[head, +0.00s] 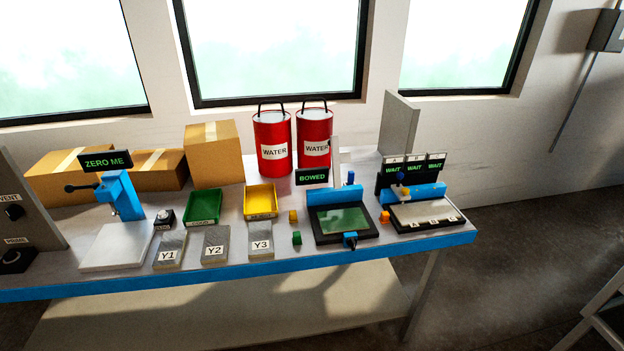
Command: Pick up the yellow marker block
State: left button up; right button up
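A small yellow-orange block (293,216) sits on the bench, just right of the yellow tray and left of the black fixture with the green plate. It looks like the yellow marker block. A small green block (296,238) lies in front of it, near the bench's front edge. A more orange block (384,217) sits between the two fixtures on the right. Neither of my grippers is in view.
The yellow tray (260,199) and green tray (202,204) stand left of the blocks. Grey blocks Y1 (170,242), Y2 (215,238) and Y3 (261,230) line the front. Black fixtures (367,236) stand right. Red WATER cans (272,132) and cardboard boxes (213,165) stand behind.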

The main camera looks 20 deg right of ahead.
aim_at(292, 217)
jog(key=z, duration=2.25)
jog(key=i, duration=1.95)
jog(key=u, duration=2.1)
